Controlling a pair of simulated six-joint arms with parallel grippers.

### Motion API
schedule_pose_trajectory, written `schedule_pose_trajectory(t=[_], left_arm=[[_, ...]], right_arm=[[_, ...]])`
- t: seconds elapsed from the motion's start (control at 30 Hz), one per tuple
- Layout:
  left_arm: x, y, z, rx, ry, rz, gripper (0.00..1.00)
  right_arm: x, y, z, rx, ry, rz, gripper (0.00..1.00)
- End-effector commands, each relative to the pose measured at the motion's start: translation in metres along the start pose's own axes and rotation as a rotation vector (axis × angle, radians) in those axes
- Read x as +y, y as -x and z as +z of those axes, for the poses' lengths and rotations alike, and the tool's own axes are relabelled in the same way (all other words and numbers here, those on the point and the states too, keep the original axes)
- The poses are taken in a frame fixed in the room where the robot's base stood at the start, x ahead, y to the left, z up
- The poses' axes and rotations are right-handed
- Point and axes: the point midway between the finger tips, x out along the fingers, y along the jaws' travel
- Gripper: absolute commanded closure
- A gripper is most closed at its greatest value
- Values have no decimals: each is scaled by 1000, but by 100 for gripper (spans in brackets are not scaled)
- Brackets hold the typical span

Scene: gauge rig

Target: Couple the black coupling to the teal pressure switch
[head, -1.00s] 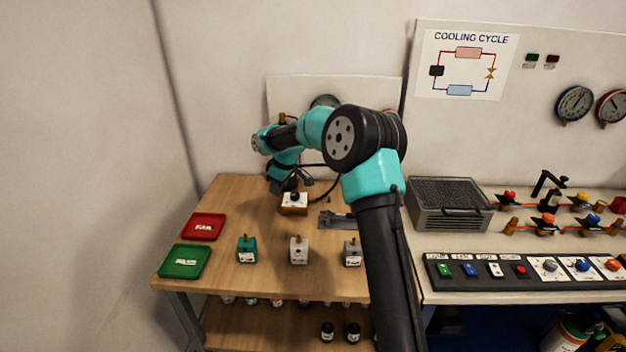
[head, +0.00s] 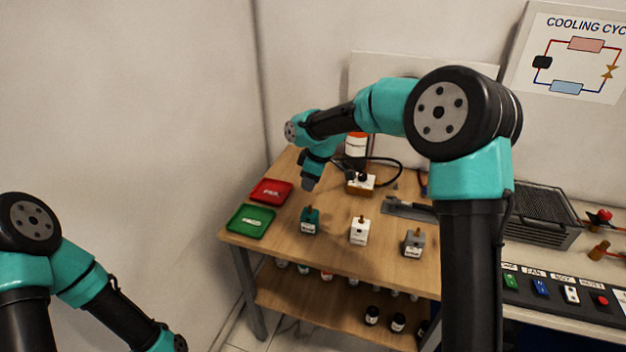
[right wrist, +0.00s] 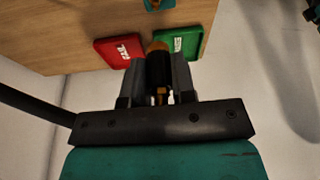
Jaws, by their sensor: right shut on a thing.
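The teal pressure switch (head: 310,222) stands upright on the wooden table, its brass stub pointing up. A bit of teal with brass also shows at the top edge of the right wrist view (right wrist: 155,4). My right gripper (head: 308,185) hangs just above and behind the switch in the head view, apart from it. In the right wrist view it is shut on the black coupling (right wrist: 158,72), which has brass at its ends. The coupling cannot be made out in the head view. My left arm shows at lower left; its gripper is out of view.
The red tray (head: 271,191) and green tray (head: 251,221) lie left of the switch. A white block (head: 359,230) and a grey block (head: 413,243), each brass-topped, stand to its right. A white-topped box (head: 360,184) with a black hose is behind. Bare table lies in front.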

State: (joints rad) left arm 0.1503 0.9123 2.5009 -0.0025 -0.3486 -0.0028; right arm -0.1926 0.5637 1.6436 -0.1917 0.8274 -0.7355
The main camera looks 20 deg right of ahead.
Motion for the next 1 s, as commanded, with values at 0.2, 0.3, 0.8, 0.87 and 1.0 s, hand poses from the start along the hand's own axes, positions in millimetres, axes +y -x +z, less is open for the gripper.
schedule_pose_trajectory(t=[0.2, 0.3, 0.8, 0.87, 1.0], left_arm=[[0, 0, 0, 0, 0, 0, 57], [0, 0, 0, 0, 0, 0, 57], [0, 0, 0, 0, 0, 0, 57], [0, 0, 0, 0, 0, 0, 57], [0, 0, 0, 0, 0, 0, 57]], right_arm=[[0, -4, 2, 0, -1, 0, 98], [0, -9, 3, 0, -1, 0, 98], [0, -43, 13, -1, -1, -1, 98], [0, -46, 13, 0, -1, 0, 98], [1, -49, 14, 1, -1, 1, 98]])
